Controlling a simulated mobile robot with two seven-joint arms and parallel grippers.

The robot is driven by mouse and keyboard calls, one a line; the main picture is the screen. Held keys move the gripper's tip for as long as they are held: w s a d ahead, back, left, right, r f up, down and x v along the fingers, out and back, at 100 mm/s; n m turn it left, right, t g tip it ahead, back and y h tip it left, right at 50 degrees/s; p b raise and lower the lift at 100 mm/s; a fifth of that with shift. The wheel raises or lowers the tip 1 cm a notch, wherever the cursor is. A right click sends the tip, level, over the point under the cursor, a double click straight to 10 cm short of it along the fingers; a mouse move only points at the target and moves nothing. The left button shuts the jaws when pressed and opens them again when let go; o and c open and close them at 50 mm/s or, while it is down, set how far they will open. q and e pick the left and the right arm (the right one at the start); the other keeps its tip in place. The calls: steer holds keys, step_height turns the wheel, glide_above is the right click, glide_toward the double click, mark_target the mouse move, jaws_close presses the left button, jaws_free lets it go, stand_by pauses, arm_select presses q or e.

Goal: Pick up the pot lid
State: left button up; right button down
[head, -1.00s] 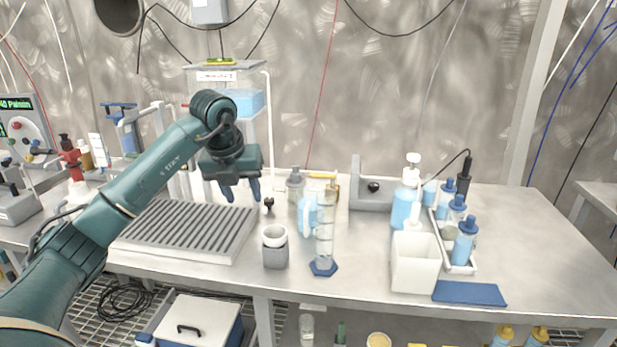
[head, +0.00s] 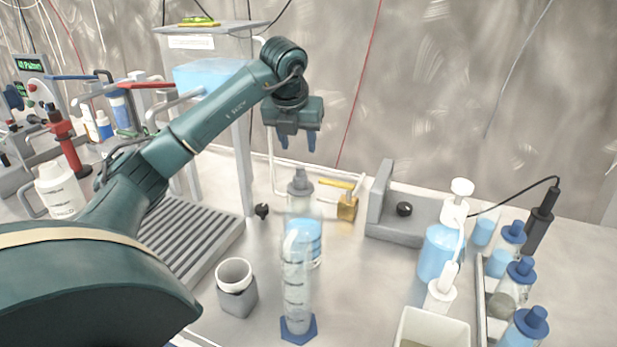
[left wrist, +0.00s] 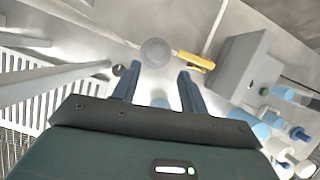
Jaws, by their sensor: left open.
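I cannot make out a pot lid for certain in either view. My left gripper (head: 297,143) is open and empty, fingers pointing down. It hangs in the air above a grey-capped bottle (head: 300,188) at the back of the bench. In the left wrist view the open fingers (left wrist: 160,78) show with nothing between their tips. A round grey disc (left wrist: 157,52), seemingly the bottle's top from above, lies just beyond them. A black knob (head: 404,208) sits on a grey block at the back; I cannot tell whether it belongs to a lid. My right gripper is not in view.
A tall measuring cylinder (head: 298,290) and a grey cup (head: 237,288) stand in front. A yellow-handled brass valve (head: 347,206) is right of the bottle. Wash bottles (head: 440,250) and blue-capped bottles crowd the right. A ribbed tray (head: 195,240) lies left. Bench between cylinder and wash bottle is clear.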

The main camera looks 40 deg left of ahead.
mark_target(300, 167)
arm_select(q)
steer(key=x, duration=1.1)
steer(key=shift+s+a+f, duration=0.15)
steer(key=shift+f, duration=0.15)
steer(key=shift+r, duration=0.1)
steer(key=c, duration=0.7)
